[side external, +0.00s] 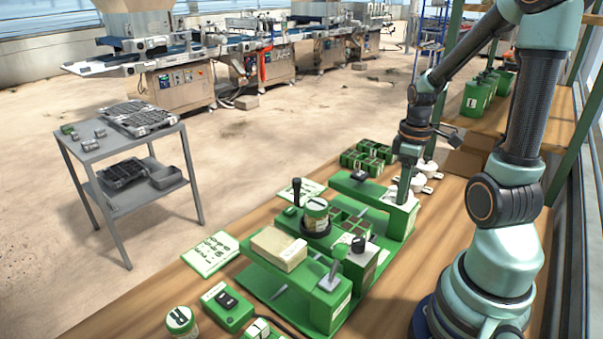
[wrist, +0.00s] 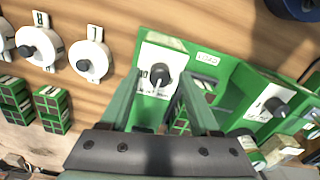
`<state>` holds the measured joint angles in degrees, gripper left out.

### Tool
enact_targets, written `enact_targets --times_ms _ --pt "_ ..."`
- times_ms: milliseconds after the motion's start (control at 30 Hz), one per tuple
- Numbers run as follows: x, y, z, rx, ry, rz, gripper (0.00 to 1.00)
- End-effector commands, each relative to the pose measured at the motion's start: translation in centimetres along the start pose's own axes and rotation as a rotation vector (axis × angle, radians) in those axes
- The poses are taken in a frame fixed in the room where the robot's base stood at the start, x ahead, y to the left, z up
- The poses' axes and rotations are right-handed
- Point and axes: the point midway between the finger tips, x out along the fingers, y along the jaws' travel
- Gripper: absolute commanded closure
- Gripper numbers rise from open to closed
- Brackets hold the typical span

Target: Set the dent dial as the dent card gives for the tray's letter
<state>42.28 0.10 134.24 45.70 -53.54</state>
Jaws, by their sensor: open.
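My gripper (wrist: 162,84) is open, its fingertips on either side of a black knob (wrist: 158,74) with a pale pointer. The knob sits on a white plate (wrist: 150,54) on a green housing; I cannot tell whether the fingers touch it. In the side external view my gripper (side external: 402,196) points down over this plate. A second black knob (wrist: 276,106) on a white plate is at the right in the wrist view. Which knob is the dent dial is unclear. A card with handwritten lines (side external: 208,255) lies left of the green machine; its text is unreadable. The tray's letter is not legible.
White round discs with black knobs (wrist: 88,61) and green boxes (wrist: 51,108) lie left in the wrist view. A jar marked R (side external: 180,321) stands at the front.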

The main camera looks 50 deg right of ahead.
Motion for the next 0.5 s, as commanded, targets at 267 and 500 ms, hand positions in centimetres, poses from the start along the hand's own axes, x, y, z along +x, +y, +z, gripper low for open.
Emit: enact_targets --times_ms 267,500 --pt "-0.04 0.01 -0.01 0.0 0.0 0.0 0.87" --pt "-0.06 0.01 -0.01 0.004 0.0 0.0 1.0"
